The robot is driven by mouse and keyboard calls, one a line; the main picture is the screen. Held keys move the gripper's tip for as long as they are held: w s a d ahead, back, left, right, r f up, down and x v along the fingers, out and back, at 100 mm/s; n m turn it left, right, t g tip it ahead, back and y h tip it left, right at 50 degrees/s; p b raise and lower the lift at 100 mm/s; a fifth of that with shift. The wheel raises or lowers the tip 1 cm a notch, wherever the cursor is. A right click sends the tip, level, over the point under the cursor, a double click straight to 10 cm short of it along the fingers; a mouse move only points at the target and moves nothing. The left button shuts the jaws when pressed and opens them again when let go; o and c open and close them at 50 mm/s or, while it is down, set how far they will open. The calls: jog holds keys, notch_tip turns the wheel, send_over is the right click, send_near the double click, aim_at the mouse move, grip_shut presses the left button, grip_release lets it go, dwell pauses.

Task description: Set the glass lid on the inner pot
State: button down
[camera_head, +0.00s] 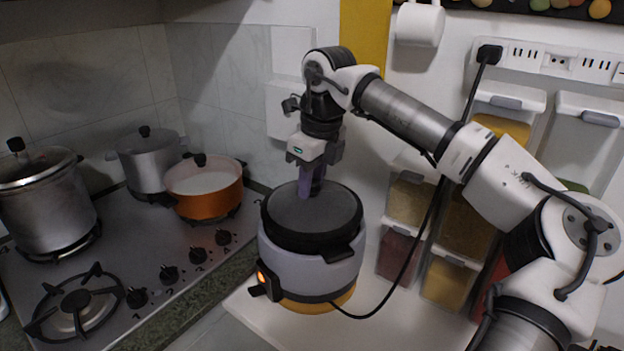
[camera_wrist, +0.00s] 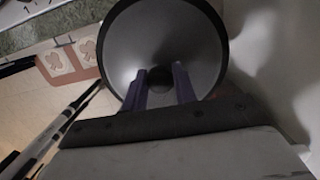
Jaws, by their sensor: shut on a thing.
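The round glass lid (camera_head: 338,207), grey with a black rim, is over the top of the cooker (camera_head: 300,262), a pale grey body with a dark upper band. It lies about level; I cannot tell whether it rests fully or hangs slightly above. The inner pot is hidden beneath it. My gripper (camera_head: 311,188) points down at the lid's middle, its purple fingers shut on the lid's knob. In the wrist view, the lid (camera_wrist: 165,35) fills the top middle, with the dark knob between the fingertips of my gripper (camera_wrist: 160,74).
The stove on the left bears an orange pot (camera_head: 205,190), a grey pot (camera_head: 146,160) and a large steel pot (camera_head: 45,205). Spice dispensers (camera_head: 455,225) line the wall at right. A black cable (camera_head: 425,222) hangs from the socket strip (camera_head: 555,62) and runs down to the cooker.

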aim_at(320, 198)
jog(key=shift+f, duration=0.2)
jog(key=c, duration=1.1)
grip_release()
jog(key=shift+s, duration=0.1)
jog(key=shift+d+r+b, duration=0.2)
jog(key=shift+r+b, duration=0.1)
jog(key=shift+r, duration=0.15)
notch_tip(320, 198, up, 11)
jog(key=d+b, duration=0.1)
jog(key=shift+s, duration=0.45)
